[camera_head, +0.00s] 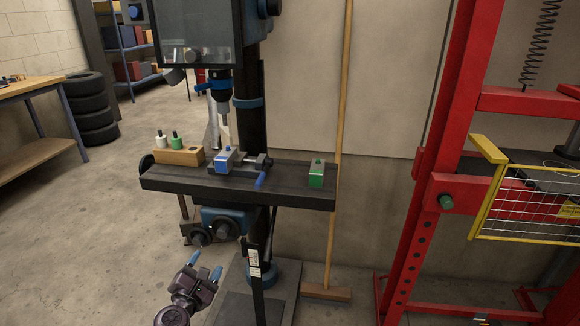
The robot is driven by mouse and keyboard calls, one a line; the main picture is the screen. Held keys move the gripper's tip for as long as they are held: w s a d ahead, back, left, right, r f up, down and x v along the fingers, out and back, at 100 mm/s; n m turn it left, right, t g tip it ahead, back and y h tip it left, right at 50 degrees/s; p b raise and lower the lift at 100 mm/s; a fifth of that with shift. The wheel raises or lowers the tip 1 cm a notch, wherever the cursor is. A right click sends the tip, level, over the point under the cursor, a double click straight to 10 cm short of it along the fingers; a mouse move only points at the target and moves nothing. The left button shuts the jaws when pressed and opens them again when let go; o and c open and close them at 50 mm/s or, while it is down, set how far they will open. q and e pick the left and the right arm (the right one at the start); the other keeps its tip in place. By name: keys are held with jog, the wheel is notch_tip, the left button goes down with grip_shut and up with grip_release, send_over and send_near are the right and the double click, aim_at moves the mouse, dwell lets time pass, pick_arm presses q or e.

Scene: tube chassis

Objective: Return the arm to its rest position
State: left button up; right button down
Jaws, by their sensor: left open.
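My left gripper (205,272) shows at the lower left of the head view, below the drill press table and in front of the press. Its two blue-tipped fingers are apart and nothing is between them. It touches nothing that I can see. The rest of my left arm runs out of the picture at the bottom. My right gripper is not in the view.
The drill press table (290,193) holds a vise (225,162), a green block (317,174) and a wooden block (180,156) with two small bottles. A broom (338,140) leans behind. A red frame (440,130) stands right. Floor (80,240) at left is clear.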

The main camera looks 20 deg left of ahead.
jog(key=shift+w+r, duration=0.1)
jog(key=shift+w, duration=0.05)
pick_arm(q)
jog(key=s+d+r+m+g+h+p, duration=0.15)
jog(key=d+m, duration=0.35)
jog(key=m, duration=0.7)
jog(key=s+d+m+g+h+p, duration=0.1)
jog(key=s+d+m+h, duration=0.3)
jog(key=m, duration=0.8)
jog(key=s+d+f+m+g+p, duration=0.1)
jog(key=s+d+m+g+p, duration=0.1)
jog(key=s, duration=0.9)
jog(key=s+d+m+g+y+p, duration=0.1)
jog(key=s+d+m+g+p, duration=0.1)
jog(key=s, duration=0.9)
jog(key=d+m+p, duration=0.1)
jog(key=m+p, duration=0.1)
jog(key=m, duration=0.1)
jog(key=shift+f+m, duration=0.4)
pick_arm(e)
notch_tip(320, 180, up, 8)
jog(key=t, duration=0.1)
pick_arm(q)
jog(key=shift+y, duration=0.25)
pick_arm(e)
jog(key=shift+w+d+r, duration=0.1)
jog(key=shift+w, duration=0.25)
